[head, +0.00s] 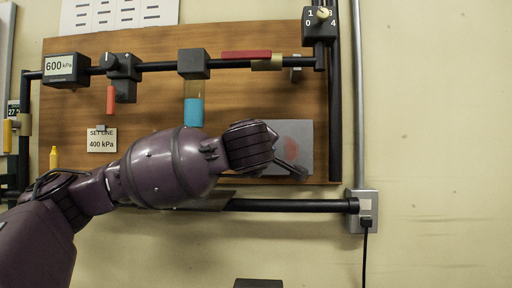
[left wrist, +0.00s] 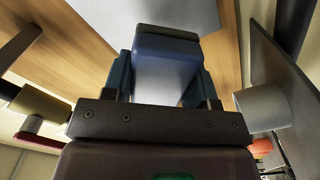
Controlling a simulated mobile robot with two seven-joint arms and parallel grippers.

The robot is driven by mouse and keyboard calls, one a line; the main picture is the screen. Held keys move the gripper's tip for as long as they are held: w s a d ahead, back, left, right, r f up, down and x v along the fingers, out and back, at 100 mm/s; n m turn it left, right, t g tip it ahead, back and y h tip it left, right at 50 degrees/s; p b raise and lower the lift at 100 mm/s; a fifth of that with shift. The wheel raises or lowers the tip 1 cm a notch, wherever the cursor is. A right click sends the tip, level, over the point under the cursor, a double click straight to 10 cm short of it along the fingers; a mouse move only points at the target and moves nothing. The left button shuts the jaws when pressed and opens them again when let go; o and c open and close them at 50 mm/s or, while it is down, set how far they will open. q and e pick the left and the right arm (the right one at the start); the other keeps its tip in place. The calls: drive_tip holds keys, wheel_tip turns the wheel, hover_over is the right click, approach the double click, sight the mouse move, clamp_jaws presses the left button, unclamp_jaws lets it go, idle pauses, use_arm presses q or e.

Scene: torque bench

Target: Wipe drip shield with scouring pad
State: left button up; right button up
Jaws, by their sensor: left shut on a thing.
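The drip shield (head: 303,135) is a flat grey plate on the lower right of the wooden board, with a faint reddish smear (head: 291,144) on it. A grey plate, apparently the shield (left wrist: 150,12), also shows at the top of the left wrist view. My left gripper (head: 283,158) is in front of the shield's lower left part and hides some of it. In the left wrist view my left gripper (left wrist: 166,68) is shut on a dark blue block, apparently the scouring pad (left wrist: 167,44). I cannot tell whether the pad touches the shield. My right gripper is not in view.
Black pipes (head: 150,67) frame the board (head: 75,118). A gauge (head: 61,68) reads 600 kPa, and a set-line card (head: 102,141) reads 400 kPa. A grey box (head: 362,212) with a cable is at the lower right.

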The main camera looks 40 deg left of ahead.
use_arm(q)
drive_tip(key=shift+s+d, duration=0.1)
drive_tip(key=shift+s, duration=0.05)
drive_tip(key=v, duration=0.2)
drive_tip(key=shift+s+d, duration=0.15)
drive_tip(key=shift+s, duration=0.2)
drive_tip(key=shift+r, duration=0.1)
